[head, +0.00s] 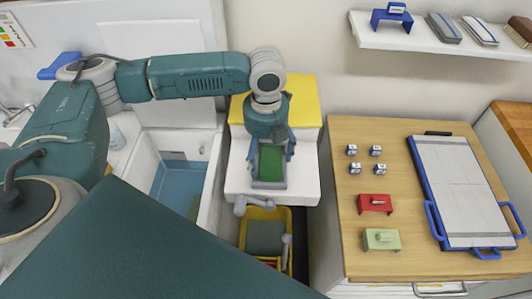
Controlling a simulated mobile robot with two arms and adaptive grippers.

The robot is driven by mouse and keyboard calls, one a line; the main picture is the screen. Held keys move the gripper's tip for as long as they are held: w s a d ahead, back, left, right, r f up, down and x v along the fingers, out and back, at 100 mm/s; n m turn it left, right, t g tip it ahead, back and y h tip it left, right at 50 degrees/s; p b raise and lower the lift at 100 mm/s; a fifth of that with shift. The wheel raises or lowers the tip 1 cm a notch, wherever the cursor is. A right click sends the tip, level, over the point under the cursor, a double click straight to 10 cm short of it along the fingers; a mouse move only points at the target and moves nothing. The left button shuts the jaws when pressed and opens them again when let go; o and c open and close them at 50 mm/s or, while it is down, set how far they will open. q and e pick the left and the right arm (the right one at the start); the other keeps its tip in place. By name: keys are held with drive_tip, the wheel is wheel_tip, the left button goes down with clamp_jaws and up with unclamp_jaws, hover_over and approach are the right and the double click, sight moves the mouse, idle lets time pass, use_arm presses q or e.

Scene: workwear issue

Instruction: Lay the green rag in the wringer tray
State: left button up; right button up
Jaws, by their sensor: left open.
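The green rag (271,163) lies in a small grey tray (268,184), which looks like the wringer tray, on a white stand. Its far end is hidden under my left gripper. My left gripper (271,156) points down over the rag. Its blue fingers are apart, one on each side of the rag and tray. I cannot tell whether the fingers touch the rag. My right gripper is out of view.
A yellow bucket (249,238) stands below the tray, with a grey handle beside it. A sink basin (176,181) is to the left. A wooden counter (395,160) at right holds a blue-framed board (459,190), a red block (375,203) and small cubes. A shelf (430,38) hangs above.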

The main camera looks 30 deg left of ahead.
sight(266, 158)
use_arm(q)
drive_tip(key=shift+r+b, duration=0.3)
drive_tip(key=shift+r, duration=0.25)
wheel_tip(266, 158, up, 12)
drive_tip(key=b, duration=0.2)
